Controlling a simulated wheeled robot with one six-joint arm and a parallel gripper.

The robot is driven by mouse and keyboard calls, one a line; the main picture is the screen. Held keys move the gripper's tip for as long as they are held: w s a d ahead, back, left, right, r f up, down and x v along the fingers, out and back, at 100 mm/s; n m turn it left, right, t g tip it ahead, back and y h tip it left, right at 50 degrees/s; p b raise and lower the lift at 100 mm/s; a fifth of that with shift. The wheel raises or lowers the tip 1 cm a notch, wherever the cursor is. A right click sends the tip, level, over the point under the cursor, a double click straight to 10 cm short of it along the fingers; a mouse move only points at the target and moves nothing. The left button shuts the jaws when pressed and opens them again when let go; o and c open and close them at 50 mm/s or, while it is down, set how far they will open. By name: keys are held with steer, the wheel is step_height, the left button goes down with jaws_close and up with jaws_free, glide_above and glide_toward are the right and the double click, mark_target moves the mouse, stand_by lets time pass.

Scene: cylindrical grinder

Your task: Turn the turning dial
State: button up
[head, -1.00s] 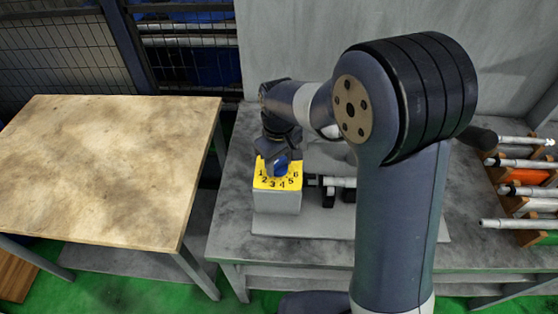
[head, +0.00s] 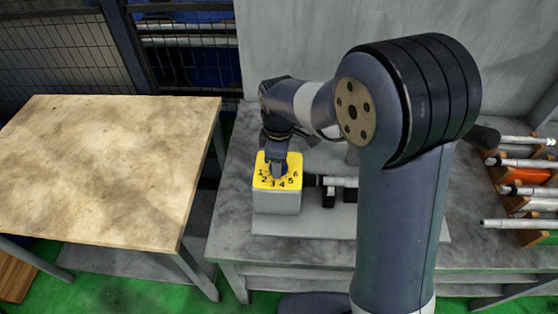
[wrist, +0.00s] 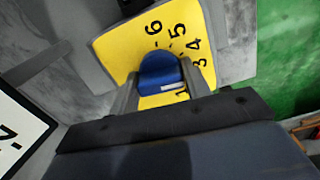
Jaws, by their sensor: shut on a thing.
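The turning dial is a blue knob (wrist: 158,70) with a white mark, on a yellow numbered face (wrist: 118,48). In the wrist view, 6, 5, 4 and 3 are readable; a lower number is partly covered. The white mark lies at the knob's lower right side, below the 3. My gripper (wrist: 160,86) is shut on the dial, one finger on each side. In the head view, my gripper (head: 277,168) points down onto the yellow top of the grey box (head: 277,201) and hides the knob.
The box stands on a grey workbench (head: 232,205) beside a metal fixture (head: 335,183). A rack of cylindrical parts (head: 525,190) is at the right. A wooden-topped table (head: 110,160) stands at the left, with a gap between. A wire mesh fence (head: 60,45) is behind.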

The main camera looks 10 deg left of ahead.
steer(key=shift+n, duration=2)
steer(key=o, duration=0.9)
steer(key=shift+o, duration=0.2)
step_height(320, 180, up, 11)
steer(key=shift+b, duration=0.45)
steer(key=shift+f, duration=0.1)
